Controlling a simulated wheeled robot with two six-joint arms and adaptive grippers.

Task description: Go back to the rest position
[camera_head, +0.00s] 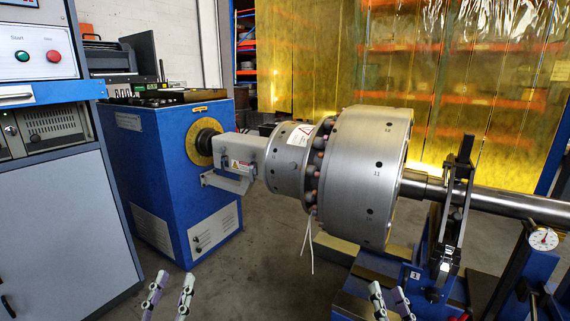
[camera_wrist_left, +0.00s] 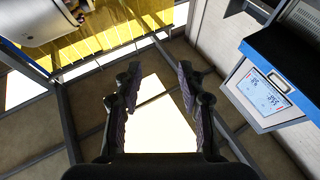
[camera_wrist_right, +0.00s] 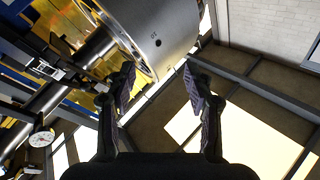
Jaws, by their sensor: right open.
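My left gripper (camera_head: 171,290) is at the bottom edge of the head view, left of centre, with its fingers pointing up. Its fingers are apart and empty in the left wrist view (camera_wrist_left: 158,85). My right gripper (camera_head: 390,298) is at the bottom edge, right of centre, in front of the rotor stand. Its fingers are apart and empty in the right wrist view (camera_wrist_right: 160,85). The large silver rotor (camera_head: 355,150) lies on its shaft, apart from both grippers. The rotor also shows at the top of the right wrist view (camera_wrist_right: 165,35).
A blue drive unit (camera_head: 180,160) stands behind at left. A grey control cabinet (camera_head: 60,220) stands at far left. A blue stand with a black clamp (camera_head: 455,210) and a dial gauge (camera_head: 543,239) is at right. Bare floor lies between cabinet and stand.

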